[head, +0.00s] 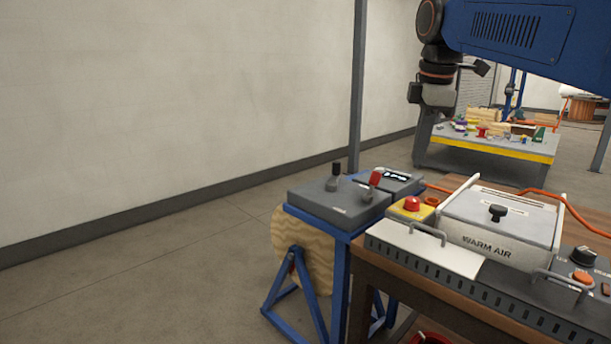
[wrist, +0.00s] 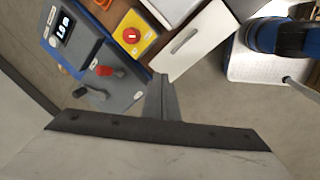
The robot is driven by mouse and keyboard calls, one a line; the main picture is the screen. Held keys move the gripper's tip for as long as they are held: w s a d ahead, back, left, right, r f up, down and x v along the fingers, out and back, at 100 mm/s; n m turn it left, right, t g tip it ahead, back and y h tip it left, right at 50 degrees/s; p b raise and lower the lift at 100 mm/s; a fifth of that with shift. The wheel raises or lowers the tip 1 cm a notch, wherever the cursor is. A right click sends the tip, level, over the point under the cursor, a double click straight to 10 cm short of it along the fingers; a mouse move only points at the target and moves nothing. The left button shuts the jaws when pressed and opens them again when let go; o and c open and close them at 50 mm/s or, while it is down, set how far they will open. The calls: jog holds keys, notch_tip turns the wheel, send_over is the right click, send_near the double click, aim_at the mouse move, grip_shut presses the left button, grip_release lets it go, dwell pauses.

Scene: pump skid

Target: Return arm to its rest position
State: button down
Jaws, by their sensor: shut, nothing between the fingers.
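My gripper (head: 437,98) hangs from my blue arm at the upper right of the head view, in the air and clear of the equipment below it. In the wrist view its fingers (wrist: 161,98) are together with nothing between them. A small display (wrist: 64,28) on the box is lit.
A yellow box with a red button (head: 411,204) sits beside a white-lidded unit marked WARM AIR (head: 480,240) on a wooden bench. A grey post (head: 358,80) stands behind the control box. A cluttered table (head: 490,148) is further back. Floor at left is clear.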

jog(key=s+d+f+m+t, duration=0.1)
jog(key=s+d+f+m, duration=0.1)
jog(key=s+f+m, duration=0.6)
jog(key=s+d+f+m+t, duration=0.1)
jog(key=s+f+m, duration=0.7)
jog(key=s+f, duration=0.9)
notch_tip(320, 180, down, 6)
jog(key=shift+s+d+r, duration=0.15)
jog(key=shift+s+d, duration=0.15)
jog(key=shift+d, duration=0.4)
